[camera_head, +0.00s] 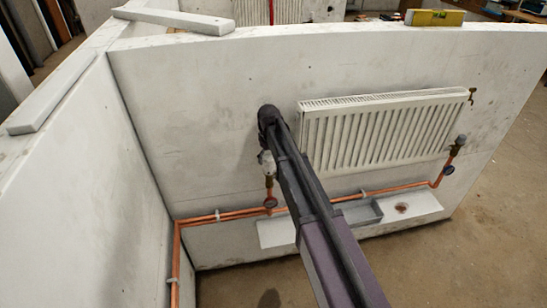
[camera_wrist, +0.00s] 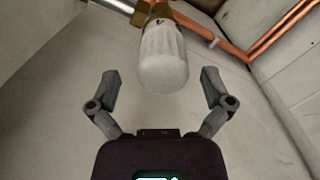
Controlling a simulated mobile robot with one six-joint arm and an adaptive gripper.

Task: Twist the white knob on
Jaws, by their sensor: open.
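The white knob (camera_wrist: 163,62) is a ribbed, rounded cap in the upper middle of the wrist view, on a brass valve. In the head view the white knob (camera_head: 266,160) shows just left of my arm, at the radiator's left end. My gripper (camera_wrist: 160,78) is open, with one finger on each side of the knob and clear gaps to both. The knob's rounded end points toward my palm, and I see no contact. In the head view my gripper (camera_head: 268,118) is a dark shape at the end of my arm, its fingers hard to make out.
A white radiator (camera_head: 382,130) hangs on the panel, with another valve (camera_head: 460,141) at its right end. Copper pipes (camera_head: 236,214) run below. A white ledge (camera_head: 420,207) with a grey tray (camera_head: 361,214) lies under the radiator. A yellow level (camera_head: 434,18) rests on the panel top.

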